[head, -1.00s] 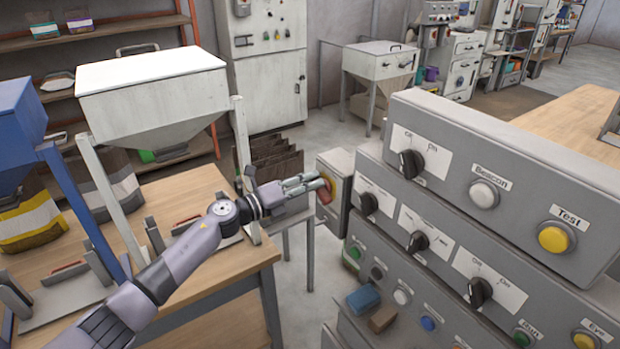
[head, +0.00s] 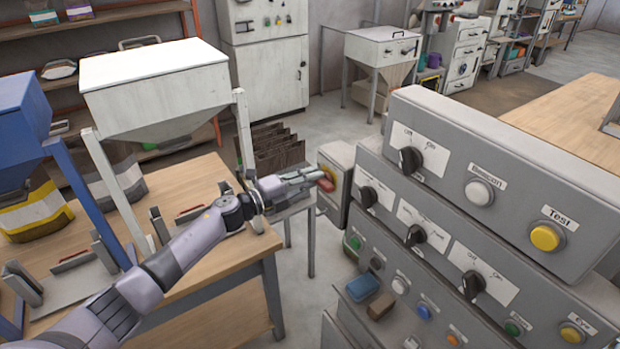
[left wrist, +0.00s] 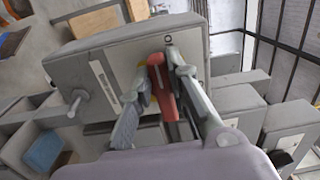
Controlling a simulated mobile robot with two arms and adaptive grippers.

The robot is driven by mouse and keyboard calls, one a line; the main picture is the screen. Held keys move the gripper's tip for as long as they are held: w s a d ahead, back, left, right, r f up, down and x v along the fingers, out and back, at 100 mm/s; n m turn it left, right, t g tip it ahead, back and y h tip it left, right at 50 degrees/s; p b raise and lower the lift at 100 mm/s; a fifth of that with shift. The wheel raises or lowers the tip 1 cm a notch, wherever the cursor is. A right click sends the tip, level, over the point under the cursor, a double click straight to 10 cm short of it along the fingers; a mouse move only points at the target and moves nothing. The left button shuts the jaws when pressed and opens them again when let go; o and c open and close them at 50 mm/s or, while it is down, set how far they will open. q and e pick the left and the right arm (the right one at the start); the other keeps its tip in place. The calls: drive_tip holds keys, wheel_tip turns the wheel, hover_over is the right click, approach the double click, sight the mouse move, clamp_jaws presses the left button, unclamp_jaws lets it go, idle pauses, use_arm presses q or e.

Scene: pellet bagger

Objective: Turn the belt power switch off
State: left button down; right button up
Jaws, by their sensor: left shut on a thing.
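A red switch handle (head: 327,183) sits on the face of a small grey box (head: 337,156) with a yellow plate, left of the large control panels. I take it for the belt power switch; its name label is not readable. My left gripper (head: 318,175) reaches it from the left and is shut on the handle. In the left wrist view the red handle (left wrist: 162,88) stands between the two fingers (left wrist: 160,92), with an "O" mark beyond its far end. The fingers hide part of the yellow plate. My right gripper is not in view.
Stacked grey control panels (head: 480,150) with black knobs and coloured buttons stand close on the right. A wooden table (head: 225,275) with a white hopper (head: 155,75) is on the left. A small stand with brown folded sacks (head: 275,150) is behind my gripper.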

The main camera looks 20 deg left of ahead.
use_arm(q)
drive_tip(key=shift+d, duration=0.1)
drive_tip(key=c, duration=1.5)
unclamp_jaws()
drive_tip(key=v, duration=1.2)
drive_tip(key=shift+w+f, duration=0.1)
drive_tip(key=shift+f, duration=0.05)
